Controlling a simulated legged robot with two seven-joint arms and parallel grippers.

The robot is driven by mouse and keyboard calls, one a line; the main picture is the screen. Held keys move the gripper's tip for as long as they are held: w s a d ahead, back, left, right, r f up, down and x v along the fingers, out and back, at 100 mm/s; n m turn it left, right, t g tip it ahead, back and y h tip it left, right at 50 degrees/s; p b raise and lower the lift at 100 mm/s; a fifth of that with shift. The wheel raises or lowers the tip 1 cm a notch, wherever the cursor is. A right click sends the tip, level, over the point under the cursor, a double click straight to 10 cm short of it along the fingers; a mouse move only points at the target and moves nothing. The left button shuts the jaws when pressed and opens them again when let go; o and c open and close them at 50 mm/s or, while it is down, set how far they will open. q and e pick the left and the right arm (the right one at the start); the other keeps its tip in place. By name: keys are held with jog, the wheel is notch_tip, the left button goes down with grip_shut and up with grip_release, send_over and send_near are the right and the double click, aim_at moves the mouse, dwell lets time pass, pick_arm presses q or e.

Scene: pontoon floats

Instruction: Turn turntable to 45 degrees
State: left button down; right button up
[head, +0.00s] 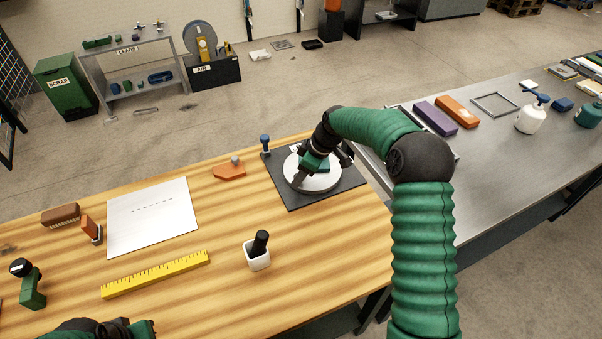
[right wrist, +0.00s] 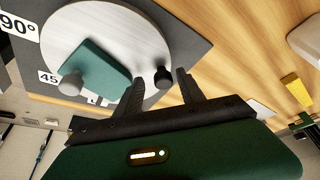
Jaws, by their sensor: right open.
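The turntable is a pale round disc (head: 325,182) on a dark square base plate (head: 349,181) at the wooden bench's right end. In the right wrist view the disc (right wrist: 112,32) carries a teal block (right wrist: 95,68) with a grey round knob, and a black peg (right wrist: 162,76) near its rim. Labels "90°" (right wrist: 17,27) and "45" (right wrist: 48,77) lie on the plate. My right gripper (right wrist: 160,80) is open at the disc's edge, with the black peg between its fingertips; contact cannot be told. My left gripper (head: 143,329) shows only partly at the bottom edge, its fingers hidden.
A blue-topped post (head: 265,143) stands at the plate's back left corner. A steel table (head: 500,170) adjoins at right.

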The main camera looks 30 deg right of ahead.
jog(key=shift+a+r, duration=0.15)
jog(key=shift+a, duration=0.2)
grip_shut()
jog(key=shift+d, duration=0.1)
jog(key=shift+d, duration=0.1)
dwell(0.7)
